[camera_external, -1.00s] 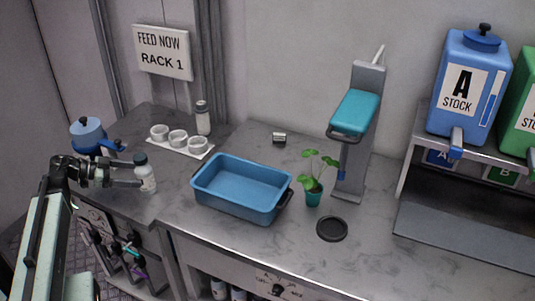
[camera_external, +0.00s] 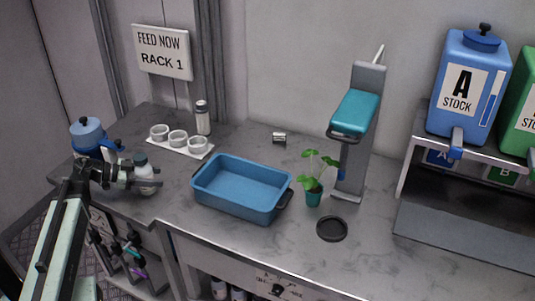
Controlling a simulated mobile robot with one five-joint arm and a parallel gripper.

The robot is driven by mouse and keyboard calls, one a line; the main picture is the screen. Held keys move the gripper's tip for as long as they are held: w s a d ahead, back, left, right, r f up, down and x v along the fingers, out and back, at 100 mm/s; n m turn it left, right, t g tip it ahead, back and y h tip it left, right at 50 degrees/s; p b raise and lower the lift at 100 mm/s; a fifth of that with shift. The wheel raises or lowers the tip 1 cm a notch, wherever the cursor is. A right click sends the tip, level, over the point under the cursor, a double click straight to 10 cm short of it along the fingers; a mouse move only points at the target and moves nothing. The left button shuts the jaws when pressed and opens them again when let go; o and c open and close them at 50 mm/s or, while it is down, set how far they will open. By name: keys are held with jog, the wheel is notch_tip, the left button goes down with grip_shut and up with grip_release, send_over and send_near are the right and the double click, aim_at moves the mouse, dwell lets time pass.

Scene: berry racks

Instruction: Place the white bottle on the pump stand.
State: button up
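A white bottle (camera_external: 144,172) with a dark cap stands on the left counter. My gripper (camera_external: 148,183) is at the bottle, with its dark fingers reaching across the lower body. The fingers hide part of the bottle, and I cannot tell whether they are closed on it. A second white bottle (camera_external: 203,122) with a dark cap stands farther back, beside the white cups. A grey upright stand (camera_external: 366,90) with a teal head (camera_external: 356,111) and a lever on top stands at the right of the counter; it looks like the pump stand. Its foot is partly behind the plant.
A blue tray (camera_external: 219,203) sits mid-counter, between my gripper and the stand. A small potted plant (camera_external: 314,196) and a black disc (camera_external: 332,229) are near the stand's foot. A blue pot (camera_external: 87,135) is behind my gripper. White cups (camera_external: 178,139) stand at the back left.

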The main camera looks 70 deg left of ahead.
grip_shut()
notch_tip(320, 180, up, 16)
jog(key=p, duration=1.6)
notch_tip(320, 180, down, 16)
jog(key=b, duration=1.6)
jog(key=shift+f, duration=0.1)
jog(key=shift+r, duration=0.25)
jog(key=shift+f, duration=0.1)
